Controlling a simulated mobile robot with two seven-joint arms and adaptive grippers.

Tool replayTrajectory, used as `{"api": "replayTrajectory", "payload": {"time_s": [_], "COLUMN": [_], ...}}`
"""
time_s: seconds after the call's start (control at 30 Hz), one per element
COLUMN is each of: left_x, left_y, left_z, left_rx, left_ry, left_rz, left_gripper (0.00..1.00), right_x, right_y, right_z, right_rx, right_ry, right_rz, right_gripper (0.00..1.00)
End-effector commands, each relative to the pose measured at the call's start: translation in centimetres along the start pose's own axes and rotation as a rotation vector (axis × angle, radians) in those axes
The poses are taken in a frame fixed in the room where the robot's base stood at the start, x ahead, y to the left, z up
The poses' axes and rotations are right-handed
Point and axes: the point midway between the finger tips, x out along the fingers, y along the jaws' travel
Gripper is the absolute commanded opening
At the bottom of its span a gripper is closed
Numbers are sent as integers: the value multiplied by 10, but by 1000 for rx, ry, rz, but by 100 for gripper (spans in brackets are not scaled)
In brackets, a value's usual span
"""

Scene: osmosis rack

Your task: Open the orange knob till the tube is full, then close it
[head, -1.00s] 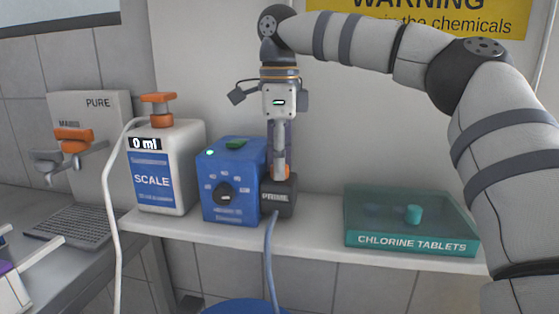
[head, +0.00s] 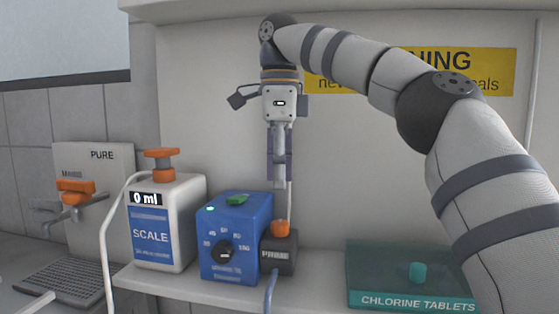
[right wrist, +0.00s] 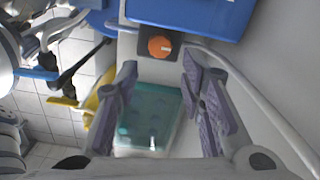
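An orange knob (head: 280,228) sits on top of the black PRIME block (head: 278,255), beside the blue pump box (head: 235,238). It also shows in the right wrist view as a round orange cap (right wrist: 160,47). My right gripper (head: 280,184) points down above this knob, apart from it. In the right wrist view its purple-padded fingers (right wrist: 160,72) are spread with nothing between them. A thin pale tube (head: 289,205) rises behind the knob, and a blue tube (head: 270,292) hangs from the block. A sliver at the lower left may be my left gripper (head: 36,303); its fingers cannot be made out.
The SCALE bottle (head: 150,240), reading 0 ml and topped by an orange fitting (head: 162,162), stands left of the pump box. A white hose (head: 105,235) curves down from it. A teal CHLORINE TABLETS box (head: 400,280) is on the right. Orange-handled wall taps (head: 75,190) are far left.

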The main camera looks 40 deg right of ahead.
Motion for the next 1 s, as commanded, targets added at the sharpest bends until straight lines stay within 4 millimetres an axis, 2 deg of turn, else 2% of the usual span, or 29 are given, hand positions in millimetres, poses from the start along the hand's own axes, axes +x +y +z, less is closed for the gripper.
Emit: {"api": "replayTrajectory", "payload": {"time_s": [0.03,0.4,1.0], "left_x": [0,0,0], "left_y": [0,0,0], "left_z": [0,0,0], "left_rx": [0,0,0], "left_ry": [-1,-1,-1], "left_rz": [0,0,0], "left_gripper": [40,40,40], "right_x": [-12,-33,-34], "right_y": [0,0,0], "right_z": [1,0,0], "right_rx": [3,1,0], "right_ry": [0,3,0], "right_rz": [-3,2,1], "right_gripper": [36,36,36]}}
